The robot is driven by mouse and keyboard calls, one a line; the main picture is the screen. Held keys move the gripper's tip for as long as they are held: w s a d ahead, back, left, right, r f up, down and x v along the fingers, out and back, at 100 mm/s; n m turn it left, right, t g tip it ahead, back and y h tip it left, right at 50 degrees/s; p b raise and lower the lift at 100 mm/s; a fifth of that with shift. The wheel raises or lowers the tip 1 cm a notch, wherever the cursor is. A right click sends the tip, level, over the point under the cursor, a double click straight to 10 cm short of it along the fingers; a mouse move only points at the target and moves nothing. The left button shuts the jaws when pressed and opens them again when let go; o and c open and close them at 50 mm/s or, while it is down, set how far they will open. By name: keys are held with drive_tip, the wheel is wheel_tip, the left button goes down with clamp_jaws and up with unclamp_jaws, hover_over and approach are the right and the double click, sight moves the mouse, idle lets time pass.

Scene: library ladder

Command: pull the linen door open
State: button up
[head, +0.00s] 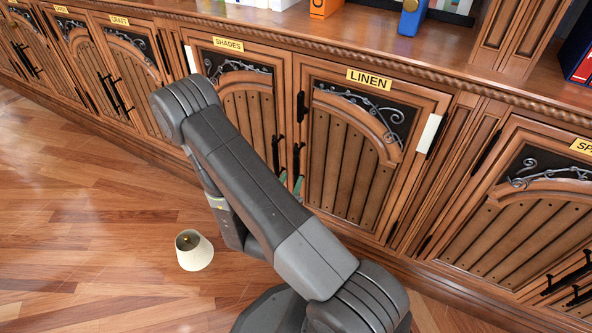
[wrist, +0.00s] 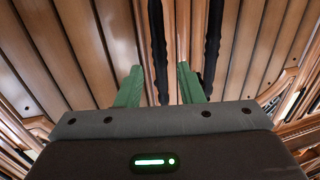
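The linen door (head: 345,155) is shut in the head view, under its yellow LINEN label (head: 369,79). Its dark vertical handle (head: 297,160) is on its left edge, beside the shades door's handle (head: 280,155). My gripper (head: 291,183) is low at these handles, mostly hidden behind my arm. In the wrist view, which looks upside down, its green fingers (wrist: 158,85) are open. One dark handle (wrist: 158,50), apparently the linen one, shows between them with gaps on both sides. The other handle (wrist: 213,45) is outside, to the right. Contact is not visible.
The shades door (head: 250,115) is shut on the left. A cream lampshade (head: 194,250) lies on the wooden floor, left of my arm. A pilaster and another cabinet door (head: 520,220) stand to the right. Open floor spreads at the left.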

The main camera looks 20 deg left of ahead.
sight(295, 171)
drive_tip(key=w, duration=0.5)
drive_tip(key=shift+w+a+b, duration=0.3)
drive_tip(key=shift+w+b, duration=0.05)
drive_tip(key=shift+b, duration=0.05)
clamp_jaws()
